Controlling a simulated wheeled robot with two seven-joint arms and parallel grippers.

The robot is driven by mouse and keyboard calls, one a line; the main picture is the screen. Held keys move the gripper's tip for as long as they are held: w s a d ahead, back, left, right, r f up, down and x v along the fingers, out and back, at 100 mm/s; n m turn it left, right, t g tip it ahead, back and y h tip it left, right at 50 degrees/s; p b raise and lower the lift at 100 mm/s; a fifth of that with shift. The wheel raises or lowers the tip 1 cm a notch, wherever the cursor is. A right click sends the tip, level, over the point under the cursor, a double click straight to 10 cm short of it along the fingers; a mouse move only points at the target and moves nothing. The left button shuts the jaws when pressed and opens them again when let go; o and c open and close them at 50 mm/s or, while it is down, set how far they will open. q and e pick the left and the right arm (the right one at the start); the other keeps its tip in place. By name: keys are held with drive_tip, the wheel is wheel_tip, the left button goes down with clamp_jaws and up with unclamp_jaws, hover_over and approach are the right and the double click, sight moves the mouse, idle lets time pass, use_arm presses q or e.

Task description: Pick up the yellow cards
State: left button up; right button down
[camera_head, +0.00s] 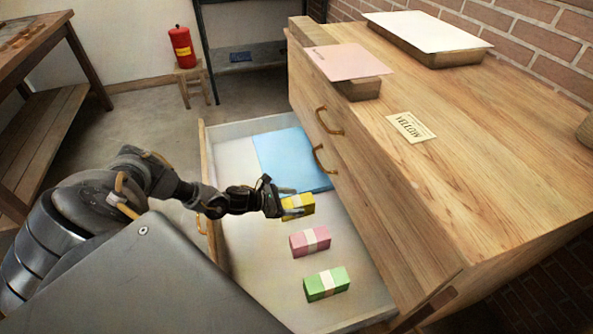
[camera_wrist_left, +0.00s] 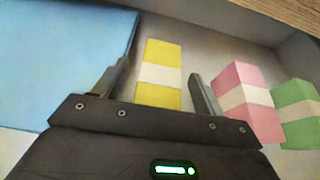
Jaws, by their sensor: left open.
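The yellow cards (camera_head: 297,207) are a small stack with a pale band, lying in the open drawer (camera_head: 240,243) of the wooden cabinet. My left gripper (camera_head: 284,201) is open and reaches into the drawer right at the yellow cards, covering part of their left side. In the left wrist view the yellow cards (camera_wrist_left: 160,75) show between the two open fingers of my left gripper (camera_wrist_left: 160,88), and the fingers do not appear closed on them. My right gripper is not in view.
Pink cards (camera_head: 310,241) and green cards (camera_head: 326,284) lie nearer in the drawer. A blue sheet (camera_head: 290,158) lies behind the yellow stack. On the cabinet top (camera_head: 480,170) are a "YELLOW" card (camera_head: 410,127), a pink sheet (camera_head: 347,62) and a white sheet (camera_head: 425,31) on wooden blocks.

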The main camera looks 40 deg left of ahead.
sight(292, 201)
use_arm(q)
drive_tip(key=c, duration=1.3)
drive_tip(key=shift+o, duration=0.2)
drive_tip(key=shift+r, duration=0.1)
